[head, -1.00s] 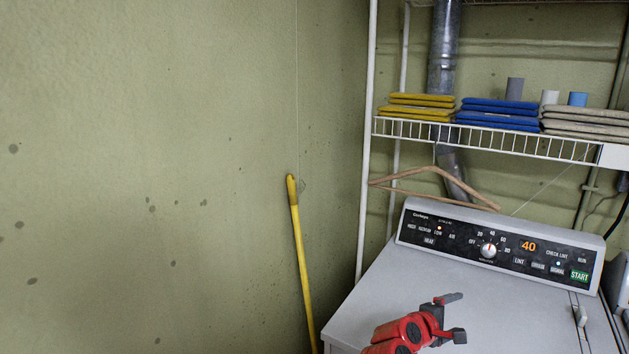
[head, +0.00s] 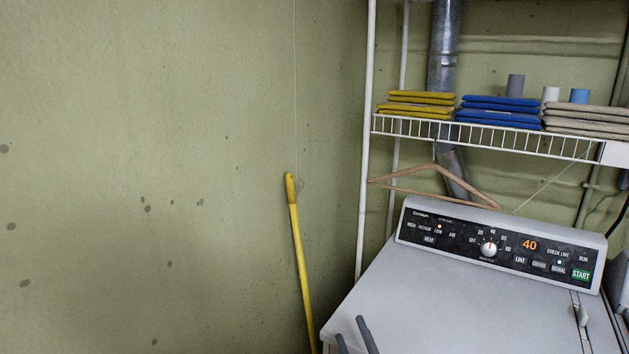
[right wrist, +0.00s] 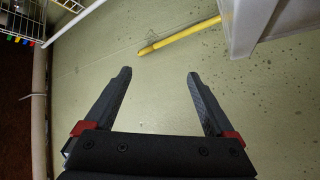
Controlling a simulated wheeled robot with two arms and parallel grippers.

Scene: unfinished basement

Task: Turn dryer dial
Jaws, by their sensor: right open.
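The dryer dial (head: 488,249) is a small round white knob with a red mark, in the middle of the dark control panel (head: 424,231) at the back of the white dryer (head: 430,290). An orange 40 is lit to the right of the dial. My right gripper (head: 353,327) shows only its dark fingertips at the bottom edge of the head view, in front and left of the dial and well apart from it. In the right wrist view its two fingers (right wrist: 158,75) are spread with nothing between them. My left gripper is not in view.
A yellow pole (head: 300,260) leans on the green wall left of the dryer. A white wire shelf (head: 480,138) with folded cloths hangs above the panel. A hanger (head: 435,180) is just behind the panel. The dryer top is clear.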

